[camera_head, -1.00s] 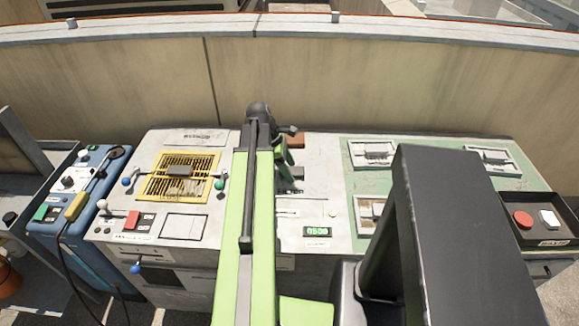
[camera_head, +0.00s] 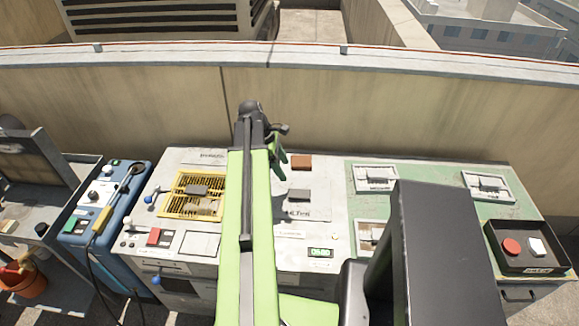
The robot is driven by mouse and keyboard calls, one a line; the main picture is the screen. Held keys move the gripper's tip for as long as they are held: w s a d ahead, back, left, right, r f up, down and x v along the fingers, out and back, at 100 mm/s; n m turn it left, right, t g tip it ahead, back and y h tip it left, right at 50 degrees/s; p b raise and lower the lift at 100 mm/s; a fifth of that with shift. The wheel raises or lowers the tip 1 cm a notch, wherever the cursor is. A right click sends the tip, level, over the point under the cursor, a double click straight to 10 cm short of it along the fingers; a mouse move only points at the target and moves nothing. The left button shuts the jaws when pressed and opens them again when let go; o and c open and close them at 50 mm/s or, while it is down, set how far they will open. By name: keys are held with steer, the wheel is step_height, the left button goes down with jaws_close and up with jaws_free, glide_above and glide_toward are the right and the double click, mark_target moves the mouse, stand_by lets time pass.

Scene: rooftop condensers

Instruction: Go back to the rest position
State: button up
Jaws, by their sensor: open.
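My gripper (camera_head: 279,150) is at the far end of my green and black arm, above the back of the grey bench console (camera_head: 310,190). Its jaws are open and seem empty, and they hang near a brown block (camera_head: 301,162) on the console. I cannot tell whether they touch anything. My arm hides the middle of the console, and my dark column hides part of its green right side.
A yellow grille (camera_head: 195,207) and a red switch (camera_head: 153,237) are on the console's left. A blue unit (camera_head: 105,205) stands beside it. A wall (camera_head: 420,110) runs behind. An orange bucket (camera_head: 30,285) is on the left.

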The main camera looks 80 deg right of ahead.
steer(key=p+v, duration=0.1)
steer(key=v, duration=0.2)
steer(key=shift+w+r+p, duration=0.1)
steer(key=shift+r+p, duration=0.05)
steer(key=shift+p, duration=0.2)
